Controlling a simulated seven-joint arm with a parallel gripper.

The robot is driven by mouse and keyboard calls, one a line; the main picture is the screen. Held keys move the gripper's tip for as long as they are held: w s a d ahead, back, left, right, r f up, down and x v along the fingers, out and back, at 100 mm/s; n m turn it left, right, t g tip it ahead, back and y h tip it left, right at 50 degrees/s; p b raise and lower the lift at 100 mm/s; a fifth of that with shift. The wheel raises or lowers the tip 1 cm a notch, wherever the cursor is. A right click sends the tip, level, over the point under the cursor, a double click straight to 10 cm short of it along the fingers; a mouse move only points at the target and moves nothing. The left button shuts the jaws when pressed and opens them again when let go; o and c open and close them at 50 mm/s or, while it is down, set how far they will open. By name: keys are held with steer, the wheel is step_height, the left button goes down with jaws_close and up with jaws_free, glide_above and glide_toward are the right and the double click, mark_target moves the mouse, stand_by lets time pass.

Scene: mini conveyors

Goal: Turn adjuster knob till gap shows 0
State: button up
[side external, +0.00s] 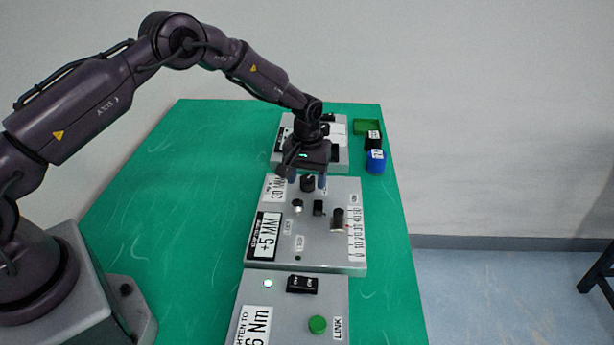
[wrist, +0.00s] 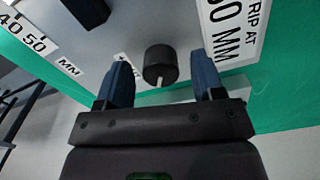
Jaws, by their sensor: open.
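The black round adjuster knob (side external: 307,185) stands on the grey middle panel (side external: 278,255), near its far edge. In the wrist view the knob (wrist: 158,62) shows a white pointer line on its near side. My gripper (side external: 308,179) points down at the knob, its blue fingers open. In the wrist view the fingertips (wrist: 162,75) are spread on either side of the knob, with a gap on both sides.
A dark slider block (side external: 338,216) stands by the scale marked 0 to 50 (side external: 356,238). A nearer panel has a green button (side external: 317,324). Blue and black blocks (side external: 375,160) stand behind.

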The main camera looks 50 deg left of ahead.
steer(key=c, duration=0.9)
steer(key=shift+m, duration=0.3)
steer(key=shift+a+m, duration=0.1)
steer(key=shift+m, duration=2.5)
steer(key=o, duration=0.9)
